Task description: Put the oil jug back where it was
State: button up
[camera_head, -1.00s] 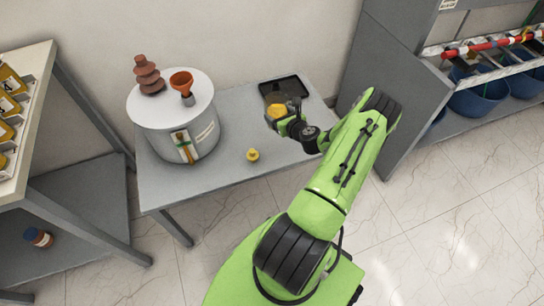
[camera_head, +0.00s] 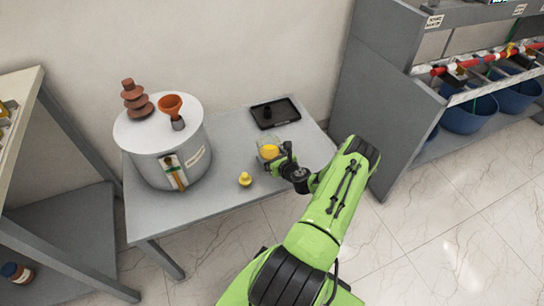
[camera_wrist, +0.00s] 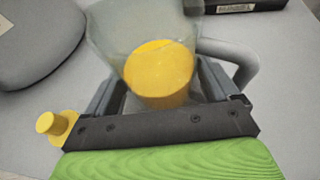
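The oil jug (camera_head: 268,151) is clear, with yellow oil low inside and a grey handle. In the wrist view the jug (camera_wrist: 160,75) stands between the fingers of my gripper (camera_wrist: 160,95), with its handle to the right. My gripper (camera_head: 284,156) is shut on the jug. I cannot tell whether its base touches the table (camera_head: 215,205). A black tray (camera_head: 288,108) with a small dark thing on it lies farther back on the table. A yellow stopper (camera_head: 245,179) stands left of the jug, also in the wrist view (camera_wrist: 56,125).
A grey transformer tank (camera_head: 160,150) with an orange funnel (camera_head: 171,105) and a brown ribbed bushing (camera_head: 135,99) stands on the table's left part. A grey cabinet (camera_head: 385,100) rises at the right. A shelf stands at the left. The table between jug and tray is clear.

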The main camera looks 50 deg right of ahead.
jog(key=shift+o, duration=0.8)
jog(key=shift+r, duration=0.2)
jog(key=p+v, duration=0.4)
jog(key=v, duration=0.8)
jog(key=w+a+r+n+g+y, duration=0.35)
jog(key=w+a+r+n, duration=0.25)
jog(key=a+r+n, duration=0.5)
jog(key=w+a+r+n+g+y, duration=0.2)
jog(key=w+a+r+n+y, duration=0.35)
jog(key=a+r+n, duration=0.55)
jog(key=s+a+r+n+g+h, duration=0.2)
jog(key=s+a+r+n, duration=0.3)
jog(key=a+r+n, duration=0.5)
jog(key=s+a+r+n+h, duration=0.1)
jog(key=s+a+r+n, duration=0.2)
jog(key=s+n, duration=0.5)
jog(key=s, duration=0.5)
jog(key=shift+a+n+h+b, duration=0.2)
jog(key=shift+n+h+b, duration=0.1)
jog(key=shift+r+t, duration=0.15)
jog(key=shift+t, duration=0.1)
